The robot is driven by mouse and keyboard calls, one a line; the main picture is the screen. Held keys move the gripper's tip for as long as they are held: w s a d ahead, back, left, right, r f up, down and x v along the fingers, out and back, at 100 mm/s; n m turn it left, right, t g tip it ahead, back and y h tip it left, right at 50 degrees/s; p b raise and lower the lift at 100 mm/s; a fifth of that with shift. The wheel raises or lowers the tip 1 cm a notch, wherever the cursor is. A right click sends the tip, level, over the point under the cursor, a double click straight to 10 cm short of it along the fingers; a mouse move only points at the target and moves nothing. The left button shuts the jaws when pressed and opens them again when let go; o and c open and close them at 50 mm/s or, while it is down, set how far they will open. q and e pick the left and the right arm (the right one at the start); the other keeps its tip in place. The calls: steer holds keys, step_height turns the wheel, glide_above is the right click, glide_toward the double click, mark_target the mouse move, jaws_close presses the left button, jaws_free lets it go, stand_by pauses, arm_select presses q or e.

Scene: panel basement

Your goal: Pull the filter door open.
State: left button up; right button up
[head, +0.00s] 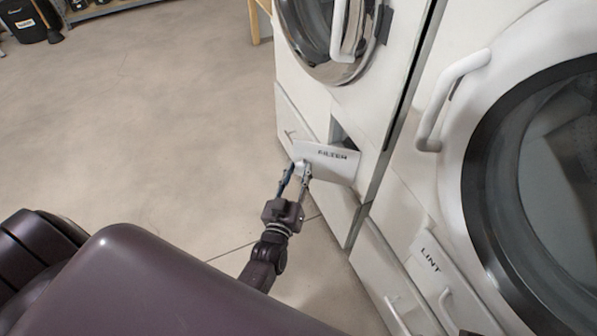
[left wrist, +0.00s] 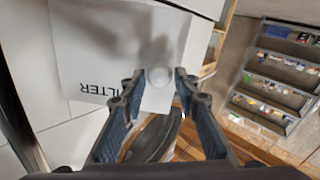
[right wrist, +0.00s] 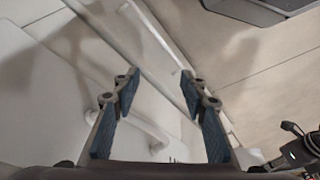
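The white filter door (head: 333,165), lettered FILTER, is tilted out from the machine front in the head view. A dark gap shows above it at its right. It also shows in the left wrist view (left wrist: 88,45), with its lettering upside down. My left gripper (head: 298,170) is at the door's left end. My right gripper (right wrist: 160,82) is open and empty in the right wrist view, near white machine panels.
A round machine door (head: 335,40) is above the filter door. At the right are a large round door (head: 540,180) and a LINT panel (head: 432,262) with a handle. Shelves (left wrist: 275,75) show in the left wrist view.

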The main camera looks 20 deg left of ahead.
arm_select(q)
steer(key=shift+o, duration=1.1)
steer(key=shift+s+f, duration=0.1)
steer(key=shift+s, duration=0.05)
steer(key=s+d, duration=0.1)
steer(key=s, duration=0.6)
steer(key=shift+d, duration=0.2)
